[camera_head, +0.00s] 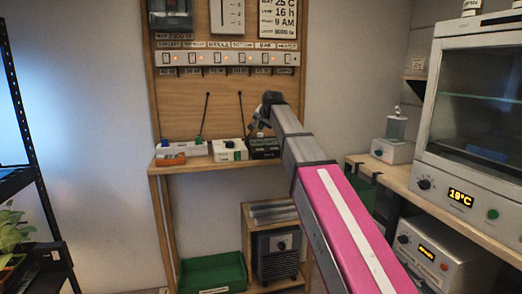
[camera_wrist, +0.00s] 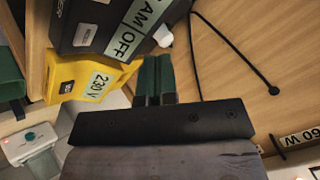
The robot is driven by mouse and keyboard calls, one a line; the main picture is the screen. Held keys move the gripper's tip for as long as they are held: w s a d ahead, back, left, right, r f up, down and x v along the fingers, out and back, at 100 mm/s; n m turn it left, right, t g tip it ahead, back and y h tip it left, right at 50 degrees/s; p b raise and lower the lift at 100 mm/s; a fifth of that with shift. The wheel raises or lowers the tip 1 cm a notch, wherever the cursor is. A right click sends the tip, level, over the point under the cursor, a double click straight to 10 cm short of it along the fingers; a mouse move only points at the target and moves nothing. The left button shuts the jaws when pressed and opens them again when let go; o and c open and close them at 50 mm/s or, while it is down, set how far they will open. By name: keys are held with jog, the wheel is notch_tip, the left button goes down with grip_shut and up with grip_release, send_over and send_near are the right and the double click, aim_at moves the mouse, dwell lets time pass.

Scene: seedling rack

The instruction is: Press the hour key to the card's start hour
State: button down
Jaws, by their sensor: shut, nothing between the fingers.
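The card (camera_head: 278,17) hangs at the top right of the wooden board; it reads 25 C, 16 h and 9 AM. A black box with a small display (camera_head: 264,142) stands on the shelf below; I take it for the timer. In the wrist view a black box (camera_wrist: 85,38) carries a label with AM and OFF, and a white knob or key (camera_wrist: 163,36) shows at its edge. My gripper (camera_wrist: 156,58) is shut and empty, its dark green fingertips close to that knob. I cannot tell whether they touch. In the head view my gripper (camera_head: 257,128) is just above the black box. The hour key cannot be singled out.
A white box (camera_head: 229,150) and an orange item (camera_head: 171,160) stand left of the timer. A yellow 230 V box (camera_wrist: 85,78) sits beside the black one. Black cables hang on the board. A glass-fronted cabinet (camera_head: 475,110) is at right; a green crate (camera_head: 213,273) is below.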

jog(key=shift+w+a+r, duration=0.15)
jog(key=shift+r, duration=0.3)
jog(key=shift+w+a+r, duration=0.1)
jog(key=shift+r, duration=0.3)
jog(key=shift+f, duration=0.15)
jog(key=shift+f, duration=4.3)
jog(key=shift+f, duration=0.2)
jog(key=shift+f, duration=0.2)
jog(key=shift+f, duration=0.35)
jog(key=shift+r, duration=0.8)
